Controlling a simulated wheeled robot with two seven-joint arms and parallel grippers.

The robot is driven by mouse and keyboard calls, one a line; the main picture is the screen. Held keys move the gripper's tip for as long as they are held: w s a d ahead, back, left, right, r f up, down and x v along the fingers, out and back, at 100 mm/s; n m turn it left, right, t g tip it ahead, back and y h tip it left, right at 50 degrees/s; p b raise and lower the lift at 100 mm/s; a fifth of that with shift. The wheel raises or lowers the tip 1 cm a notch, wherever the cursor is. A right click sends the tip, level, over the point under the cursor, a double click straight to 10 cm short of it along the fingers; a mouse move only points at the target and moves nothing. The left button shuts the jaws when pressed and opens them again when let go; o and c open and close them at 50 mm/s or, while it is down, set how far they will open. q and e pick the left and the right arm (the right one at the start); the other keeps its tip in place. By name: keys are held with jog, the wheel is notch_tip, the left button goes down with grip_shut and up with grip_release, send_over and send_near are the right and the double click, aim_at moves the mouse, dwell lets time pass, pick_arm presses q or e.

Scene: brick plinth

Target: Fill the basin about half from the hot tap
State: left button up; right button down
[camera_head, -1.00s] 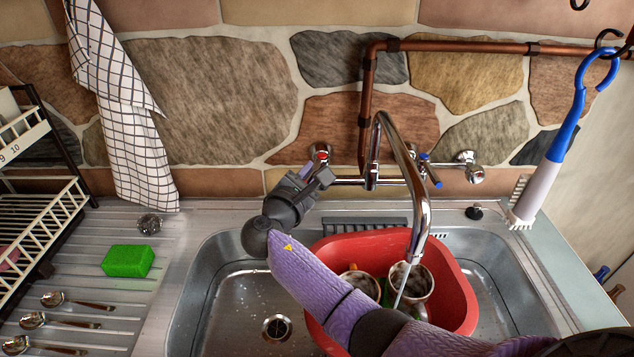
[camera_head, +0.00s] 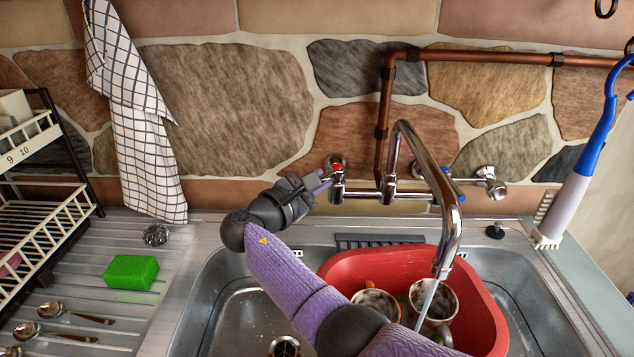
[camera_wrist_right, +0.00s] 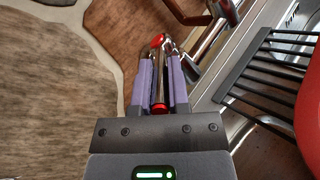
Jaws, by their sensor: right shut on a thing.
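The red basin (camera_head: 490,318) stands in the sink under the chrome spout (camera_head: 447,190). A thin water stream (camera_head: 427,300) falls from the spout toward the mugs in it. My arm hides the basin's front, and I cannot make out the water level. The hot tap (camera_head: 337,162), marked red, is on the left of the wall mixer. My right gripper (camera_head: 322,180) is shut on its lever; in the right wrist view the purple fingers (camera_wrist_right: 162,75) lie on both sides of the red-ended lever (camera_wrist_right: 158,80). My left gripper is not in view.
Brown-stained mugs (camera_head: 433,300) sit in the basin. The blue-marked cold tap (camera_head: 455,197) is right of the spout. A green sponge (camera_head: 131,272), spoons (camera_head: 75,312) and a dish rack (camera_head: 45,220) are at left.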

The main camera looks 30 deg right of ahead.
jog(key=c, duration=0.6)
grip_release()
jog(key=v, duration=1)
jog(key=shift+p, duration=0.35)
